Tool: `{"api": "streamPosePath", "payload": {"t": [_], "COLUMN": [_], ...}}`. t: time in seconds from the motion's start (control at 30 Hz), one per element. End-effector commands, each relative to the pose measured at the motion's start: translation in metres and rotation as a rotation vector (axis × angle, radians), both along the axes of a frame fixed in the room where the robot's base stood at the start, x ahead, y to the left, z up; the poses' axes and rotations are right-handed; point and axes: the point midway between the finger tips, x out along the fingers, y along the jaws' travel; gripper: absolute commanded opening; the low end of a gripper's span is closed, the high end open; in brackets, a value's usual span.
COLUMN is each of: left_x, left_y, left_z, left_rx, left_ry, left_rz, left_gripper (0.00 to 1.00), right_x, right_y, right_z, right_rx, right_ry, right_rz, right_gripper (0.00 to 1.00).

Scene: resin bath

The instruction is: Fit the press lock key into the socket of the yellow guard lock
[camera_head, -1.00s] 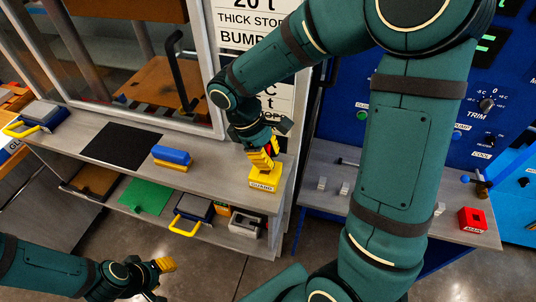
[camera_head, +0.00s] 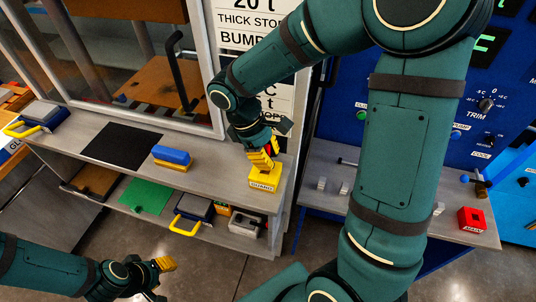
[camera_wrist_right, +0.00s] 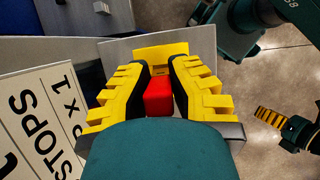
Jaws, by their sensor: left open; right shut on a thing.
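The yellow guard lock (camera_head: 264,183), a block with a label on its front, stands at the right end of the grey upper shelf. My right gripper (camera_head: 262,160) is just above it, pointing down. In the right wrist view my right gripper (camera_wrist_right: 158,80) is shut on a red piece, the press lock key (camera_wrist_right: 158,98). The yellow guard lock (camera_wrist_right: 160,52) shows just beyond the fingertips. The socket and the key's lower end are hidden, so I cannot tell whether they touch. My left gripper (camera_head: 163,266) is open and empty, low at the left, away from the shelves.
A blue-topped yellow block (camera_head: 171,157) and a black mat (camera_head: 122,146) lie on the upper shelf (camera_head: 215,178). The lower shelf holds a green mat (camera_head: 145,197), a yellow-handled box (camera_head: 190,214) and a grey block (camera_head: 245,223). A red block (camera_head: 472,220) sits on the right bench.

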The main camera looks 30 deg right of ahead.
Motion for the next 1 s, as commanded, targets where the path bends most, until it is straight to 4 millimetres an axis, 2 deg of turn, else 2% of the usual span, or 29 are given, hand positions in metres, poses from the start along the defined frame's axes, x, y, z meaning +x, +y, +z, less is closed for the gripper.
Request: {"api": "streamPosePath", "payload": {"t": [1.0], "left_x": [0.0], "left_y": [0.0], "left_z": [-0.013], "left_rx": [0.0], "left_ry": [0.0], "left_rz": [0.0], "left_gripper": [0.45], "right_x": [0.0], "right_y": [0.0], "right_z": [-0.019], "right_rx": [0.0], "right_ry": [0.0], "right_rz": [0.0], "right_gripper": [0.0]}}
